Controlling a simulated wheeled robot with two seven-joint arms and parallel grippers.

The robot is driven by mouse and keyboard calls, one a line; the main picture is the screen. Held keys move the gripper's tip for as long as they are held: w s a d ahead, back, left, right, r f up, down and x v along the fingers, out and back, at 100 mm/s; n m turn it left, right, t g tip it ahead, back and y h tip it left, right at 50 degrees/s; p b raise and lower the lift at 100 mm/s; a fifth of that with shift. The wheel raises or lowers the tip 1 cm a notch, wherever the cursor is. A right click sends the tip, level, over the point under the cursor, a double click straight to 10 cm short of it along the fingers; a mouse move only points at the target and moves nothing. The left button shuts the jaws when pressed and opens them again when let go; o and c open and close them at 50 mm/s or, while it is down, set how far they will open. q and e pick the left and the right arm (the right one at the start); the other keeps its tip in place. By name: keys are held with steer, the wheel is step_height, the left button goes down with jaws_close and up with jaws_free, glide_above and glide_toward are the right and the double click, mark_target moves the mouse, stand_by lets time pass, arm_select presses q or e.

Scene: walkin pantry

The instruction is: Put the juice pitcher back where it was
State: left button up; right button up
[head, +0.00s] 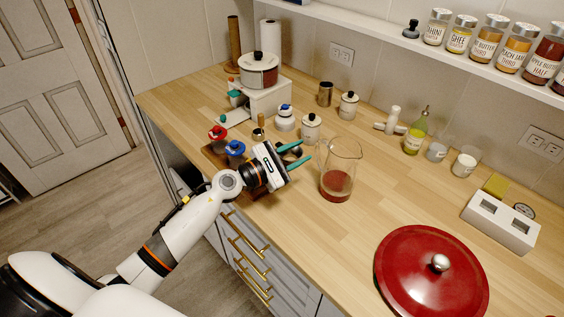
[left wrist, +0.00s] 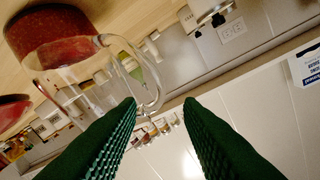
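The juice pitcher (head: 338,170) is clear glass with red juice at the bottom. It stands upright on the wooden counter in the head view. My left gripper (head: 298,156) is open just left of it, its two green fingers pointing toward the pitcher. In the left wrist view the pitcher (left wrist: 62,38) appears tilted by the camera angle, with its clear handle (left wrist: 148,95) in front of the spread fingers (left wrist: 160,105). The fingers look empty, and I cannot tell whether they touch the handle. My right gripper is not in view.
A large red lid (head: 415,270) lies at the front right of the counter. White canisters (head: 310,127) and a brown-lidded board with red and blue items (head: 215,150) stand left. A green bottle (head: 415,135), white cups and a white block (head: 500,222) are right. Bare counter lies around the pitcher.

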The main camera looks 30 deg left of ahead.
arm_select(q)
steer(key=shift+b+v, duration=0.65)
steer(key=shift+v, duration=2.1)
